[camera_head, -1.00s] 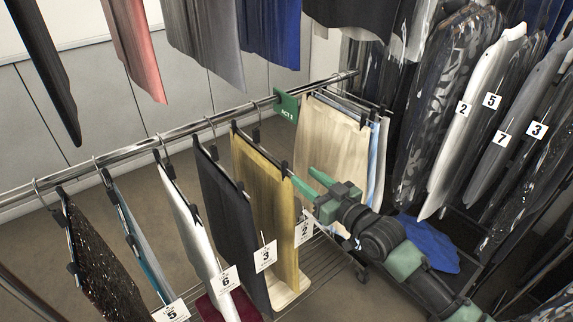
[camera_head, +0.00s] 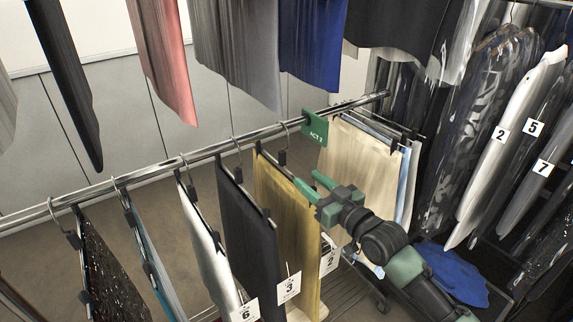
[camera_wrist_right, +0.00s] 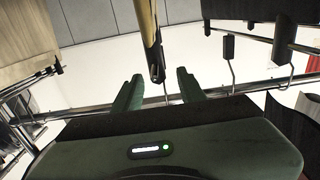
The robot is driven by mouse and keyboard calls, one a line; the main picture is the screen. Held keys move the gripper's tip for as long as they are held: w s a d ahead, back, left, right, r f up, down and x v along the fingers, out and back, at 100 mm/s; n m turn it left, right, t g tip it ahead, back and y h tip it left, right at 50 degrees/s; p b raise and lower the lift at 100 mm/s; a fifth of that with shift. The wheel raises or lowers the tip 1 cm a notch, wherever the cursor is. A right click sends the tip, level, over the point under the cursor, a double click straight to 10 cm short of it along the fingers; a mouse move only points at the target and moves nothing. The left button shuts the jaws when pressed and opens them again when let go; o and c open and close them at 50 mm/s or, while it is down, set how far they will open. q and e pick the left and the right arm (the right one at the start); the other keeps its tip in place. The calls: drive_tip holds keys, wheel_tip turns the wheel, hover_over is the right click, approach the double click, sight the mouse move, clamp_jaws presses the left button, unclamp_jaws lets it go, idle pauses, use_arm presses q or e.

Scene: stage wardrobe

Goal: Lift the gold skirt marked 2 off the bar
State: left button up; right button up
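The gold skirt (camera_head: 288,205) hangs by clips on a hanger from the bar (camera_head: 150,172), between a black skirt and a cream one. Its white tag marked 2 (camera_head: 330,258) hangs at its lower right, partly covered by the skirt. My right gripper (camera_head: 308,186) is at the skirt's upper right edge. In the right wrist view its two fingers (camera_wrist_right: 158,88) are apart, with the skirt's gold edge (camera_wrist_right: 149,30) and a dark hanger clip seen end-on between or just beyond them. I cannot tell whether they touch. My left gripper is not in view.
The black skirt (camera_head: 245,225) with tag 3 (camera_head: 289,287) hangs close on the left. The cream skirt (camera_head: 350,160) hangs to the right, past the green ACT sign (camera_head: 315,128). A blue cloth (camera_head: 452,272) lies low at right. Numbered garments hang on a rack at far right.

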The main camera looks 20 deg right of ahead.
sight(284, 160)
drive_tip(key=b+x, duration=0.3)
drive_tip(key=x, duration=0.6)
drive_tip(key=shift+w+f, duration=0.15)
drive_tip(key=shift+b+x, duration=0.5)
drive_tip(key=shift+x, duration=1.1)
clamp_jaws()
drive_tip(key=shift+r+p, duration=1.45)
drive_tip(key=shift+r, duration=0.45)
